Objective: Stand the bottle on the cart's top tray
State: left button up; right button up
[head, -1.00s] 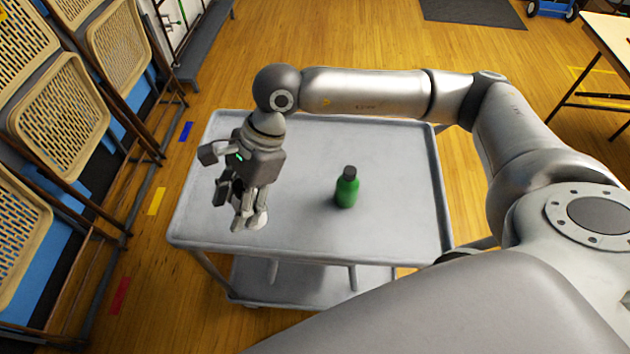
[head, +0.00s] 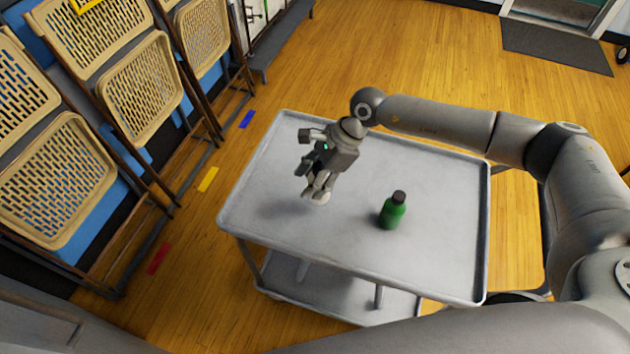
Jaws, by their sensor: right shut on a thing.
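A green bottle (head: 393,211) with a dark cap stands upright on the cart's grey top tray (head: 440,250), right of its middle. My right gripper (head: 318,194) is over the tray's left part, to the left of the bottle and apart from it. Its fingers point down and are shut on a small pale thing (head: 323,198), mostly hidden by the fingers; I cannot tell what it is. A soft shadow lies on the tray to the left below the gripper. My left gripper is not in view.
The cart has a lower shelf (head: 330,293). Folding chairs with tan perforated seats (head: 140,87) stand along the left. Coloured tape marks (head: 208,179) lie on the wooden floor. A dark mat (head: 560,52) lies at the back right. The tray around the bottle is clear.

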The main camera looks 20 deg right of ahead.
jog(key=shift+w+d+f, duration=0.25)
jog(key=shift+w+f, duration=0.05)
jog(key=shift+f, duration=0.2)
notch_tip(320, 180, down, 3)
jog(key=shift+w+d+r+p, duration=0.15)
jog(key=shift+p, duration=0.7)
jog(key=shift+f, duration=0.45)
jog(key=shift+f, duration=0.15)
jog(key=o, duration=1.1)
jog(key=shift+o, duration=0.2)
